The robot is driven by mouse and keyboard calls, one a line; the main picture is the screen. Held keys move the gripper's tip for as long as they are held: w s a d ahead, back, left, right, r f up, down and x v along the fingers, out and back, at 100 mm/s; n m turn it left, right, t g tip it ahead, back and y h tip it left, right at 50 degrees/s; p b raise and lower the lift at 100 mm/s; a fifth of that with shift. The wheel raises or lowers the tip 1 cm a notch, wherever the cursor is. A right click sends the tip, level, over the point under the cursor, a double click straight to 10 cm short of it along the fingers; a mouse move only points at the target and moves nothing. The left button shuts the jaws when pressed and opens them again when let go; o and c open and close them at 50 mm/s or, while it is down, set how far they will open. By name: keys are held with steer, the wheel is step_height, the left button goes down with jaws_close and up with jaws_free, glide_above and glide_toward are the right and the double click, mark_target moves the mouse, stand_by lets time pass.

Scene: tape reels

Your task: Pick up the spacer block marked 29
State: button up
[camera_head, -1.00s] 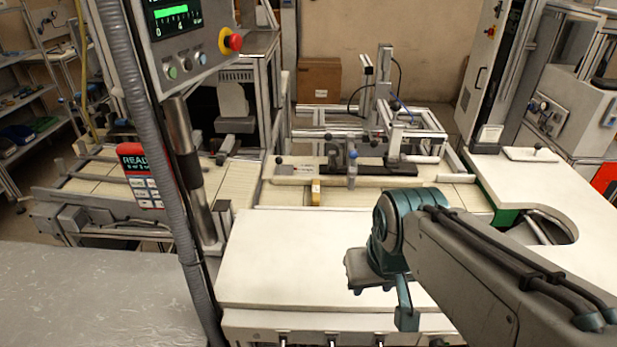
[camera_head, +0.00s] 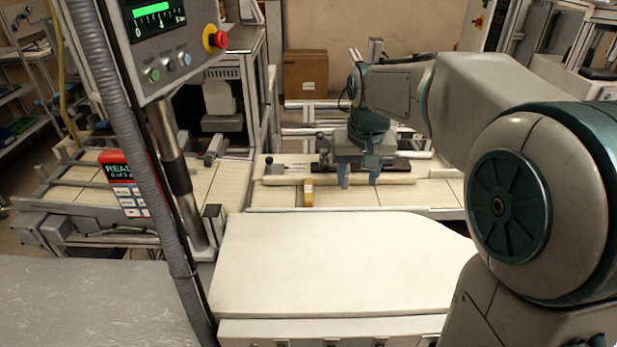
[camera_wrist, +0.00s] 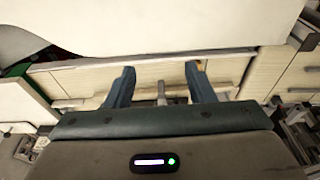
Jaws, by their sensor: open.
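No block with a readable 29 shows in either view. A small yellow-tan upright piece (camera_head: 308,192) stands at the near edge of the pale slatted bed (camera_head: 270,197); I cannot tell whether it is the spacer block. My gripper (camera_head: 359,182) points down over the bed, to the right of that piece and apart from it. In the wrist view my gripper (camera_wrist: 160,72) shows its two fingers spread, with nothing held. A small grey upright part (camera_wrist: 161,92) shows between the fingers, at a distance I cannot judge. My gripper hides part of the bed behind it.
A bare white worktop (camera_head: 330,265) lies in front of the bed. A control panel (camera_head: 165,40) on a post and a grey hose (camera_head: 95,90) stand at left. A cardboard box (camera_head: 305,75) stands at the back. A black strip (camera_head: 405,165) lies right of my gripper.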

steer(key=w+a+f, duration=0.2)
steer(key=w+a, duration=0.2)
steer(key=w, duration=0.6)
steer(key=p, duration=0.2)
glide_above(308, 189)
steer(key=shift+g, duration=0.4)
steer(key=f, duration=1.4)
steer(key=shift+s+d+f, duration=0.15)
steer(key=shift+s+f, duration=0.05)
steer(key=shift+f, duration=0.1)
steer(key=shift+w+f+p, duration=0.15)
steer(key=shift+f+p, duration=0.4)
steer(key=shift+f, duration=0.8)
steer(key=shift+w+f+p, duration=0.1)
steer(key=shift+f+p, duration=0.45)
steer(key=shift+f, duration=0.8)
jaws_close()
